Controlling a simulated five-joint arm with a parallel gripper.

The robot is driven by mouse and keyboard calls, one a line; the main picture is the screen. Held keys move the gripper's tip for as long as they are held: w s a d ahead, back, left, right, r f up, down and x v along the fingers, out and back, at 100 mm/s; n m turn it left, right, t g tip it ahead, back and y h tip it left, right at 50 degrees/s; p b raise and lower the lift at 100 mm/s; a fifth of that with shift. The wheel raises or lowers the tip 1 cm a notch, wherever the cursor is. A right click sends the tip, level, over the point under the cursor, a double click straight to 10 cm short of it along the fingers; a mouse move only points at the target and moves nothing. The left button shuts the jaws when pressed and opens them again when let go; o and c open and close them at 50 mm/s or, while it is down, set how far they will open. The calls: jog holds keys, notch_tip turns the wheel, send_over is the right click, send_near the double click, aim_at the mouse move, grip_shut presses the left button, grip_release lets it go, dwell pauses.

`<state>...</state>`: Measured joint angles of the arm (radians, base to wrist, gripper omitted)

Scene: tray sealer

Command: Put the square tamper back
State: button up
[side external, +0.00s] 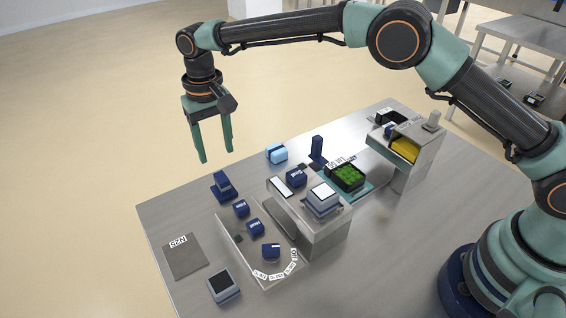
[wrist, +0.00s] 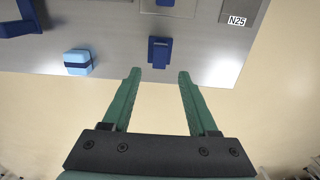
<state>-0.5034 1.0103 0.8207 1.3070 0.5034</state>
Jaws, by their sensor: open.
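I cannot tell for certain which piece is the square tamper. A dark blue piece with a raised part (side external: 224,187) stands at the table's far left edge; it also shows in the wrist view (wrist: 159,51), just beyond my fingertips. A pale block with a square top (side external: 322,198) sits on the grey metal housing. A grey square piece with a dark top (side external: 224,285) lies at the table's near left. My gripper (side external: 217,156) is open and empty, pointing down above the far left edge of the table, apart from everything; its fingers show in the wrist view (wrist: 160,72).
A light blue block with a dark band (side external: 276,153) and a dark blue post (side external: 317,152) stand at the far edge. Several small blue labelled blocks sit on a pale tray (side external: 226,228). A grey plate (side external: 184,260) is labelled N25.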

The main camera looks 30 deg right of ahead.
jog(key=s+d+r+t, duration=0.1)
jog(key=s+d+r, duration=0.2)
jog(key=d+r, duration=0.5)
jog(key=s+d+r+t, duration=0.2)
jog(key=s+d+r, duration=0.1)
jog(key=d+r, duration=0.5)
jog(key=s+d+f+t, duration=0.2)
jog(key=s+d, duration=0.9)
jog(key=s, duration=0.4)
jog(key=shift+s+d+f+t, duration=0.15)
jog(key=shift+s+d+t, duration=0.05)
jog(key=shift+d+t, duration=0.1)
